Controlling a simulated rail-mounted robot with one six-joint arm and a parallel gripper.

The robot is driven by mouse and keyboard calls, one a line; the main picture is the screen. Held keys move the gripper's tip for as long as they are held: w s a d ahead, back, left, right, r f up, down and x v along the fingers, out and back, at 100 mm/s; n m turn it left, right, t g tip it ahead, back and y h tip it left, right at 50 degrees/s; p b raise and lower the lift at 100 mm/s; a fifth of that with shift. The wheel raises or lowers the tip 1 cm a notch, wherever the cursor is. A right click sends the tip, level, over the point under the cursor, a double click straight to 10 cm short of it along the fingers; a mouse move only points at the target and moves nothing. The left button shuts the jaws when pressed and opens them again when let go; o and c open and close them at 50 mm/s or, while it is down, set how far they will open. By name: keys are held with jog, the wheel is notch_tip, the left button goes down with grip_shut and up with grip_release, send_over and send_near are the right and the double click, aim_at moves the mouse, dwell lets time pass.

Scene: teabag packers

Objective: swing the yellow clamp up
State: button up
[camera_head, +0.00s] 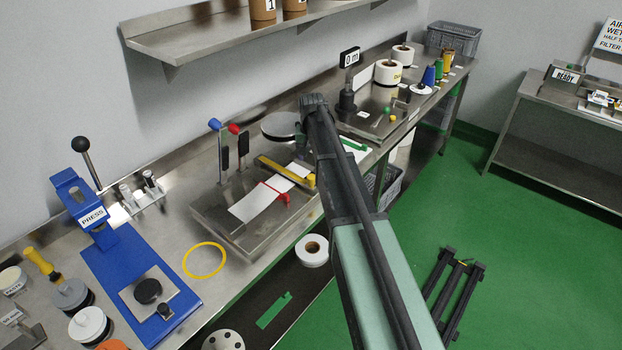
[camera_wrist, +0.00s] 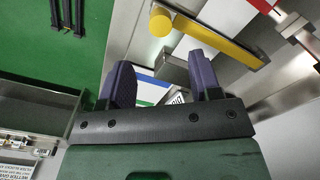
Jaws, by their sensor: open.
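The yellow clamp (camera_head: 280,168) is a bar lying low across a white strip (camera_head: 254,203) on a steel fixture (camera_head: 222,222). Its round knob end (camera_head: 311,180) is beside my arm. In the wrist view the yellow clamp (camera_wrist: 218,42) slants across the upper right, with its knob (camera_wrist: 161,22) at the left end. My gripper (camera_wrist: 163,84) is open, with its two dark fingers apart and nothing visibly held between them. The knob appears beyond the fingers, apart from them in the picture. In the head view my arm hides the gripper.
Blue (camera_head: 214,124) and red (camera_head: 234,128) knobbed levers stand behind the fixture. A blue press (camera_head: 140,285) and a yellow ring (camera_head: 204,260) are at left. The green floor at right is largely open.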

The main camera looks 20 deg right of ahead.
aim_at(311, 176)
notch_tip(311, 176, down, 11)
jog(key=b, duration=1)
jog(key=shift+r, duration=0.2)
jog(key=shift+c, duration=0.2)
grip_shut()
